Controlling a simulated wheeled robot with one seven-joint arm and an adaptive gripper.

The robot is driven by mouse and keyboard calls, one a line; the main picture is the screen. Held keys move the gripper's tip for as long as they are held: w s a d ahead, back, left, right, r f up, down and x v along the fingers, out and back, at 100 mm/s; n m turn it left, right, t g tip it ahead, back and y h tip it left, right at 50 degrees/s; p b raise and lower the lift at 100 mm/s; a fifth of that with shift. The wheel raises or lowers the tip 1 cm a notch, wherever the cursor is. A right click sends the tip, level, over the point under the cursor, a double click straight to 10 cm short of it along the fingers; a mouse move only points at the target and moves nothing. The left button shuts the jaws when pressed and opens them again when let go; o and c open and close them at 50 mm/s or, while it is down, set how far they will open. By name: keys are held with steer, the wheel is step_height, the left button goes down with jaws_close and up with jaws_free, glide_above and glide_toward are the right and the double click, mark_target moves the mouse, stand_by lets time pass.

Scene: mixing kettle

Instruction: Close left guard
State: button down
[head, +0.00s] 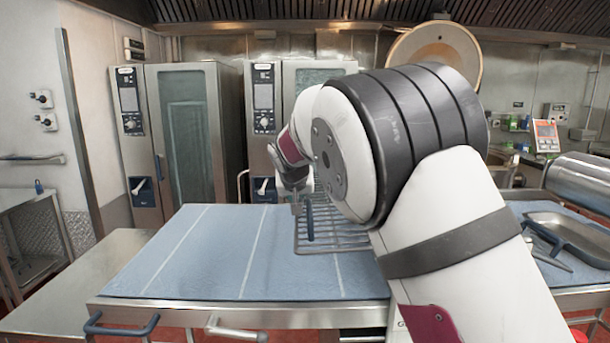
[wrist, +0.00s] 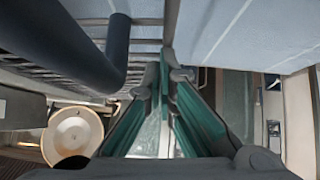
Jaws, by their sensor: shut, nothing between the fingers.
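A wire grid guard (head: 340,222) shows in the head view, left of my big arm joint, which hides part of it. A dark blue bar handle (head: 310,220) runs along its left side. I cannot tell if this is the left guard. My gripper (head: 298,206) is close to the top of that handle and is partly hidden by my arm. In the wrist view my gripper (wrist: 165,73) has green-sided fingers and is shut and empty. There the dark bent handle (wrist: 112,62) is to the left of the fingertips, apart from them, with grid wires (wrist: 142,46) behind it.
A table with a blue striped top (head: 215,255) is in front, mostly clear on its left. A metal tray (head: 575,235) lies at the right. Two tall ovens (head: 185,140) stand behind. A large round disc (head: 436,50) is raised at the back. A control screen (head: 546,136) is at the right.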

step_height(320, 180, down, 7)
steer(key=shift+r+n+h+p, duration=0.15)
steer(key=shift+n+h+p, duration=0.2)
steer(key=shift+n+h, duration=0.6)
steer(key=shift+d+f+h, duration=0.35)
steer(key=shift+f+h, duration=0.3)
steer(key=shift+f, duration=0.2)
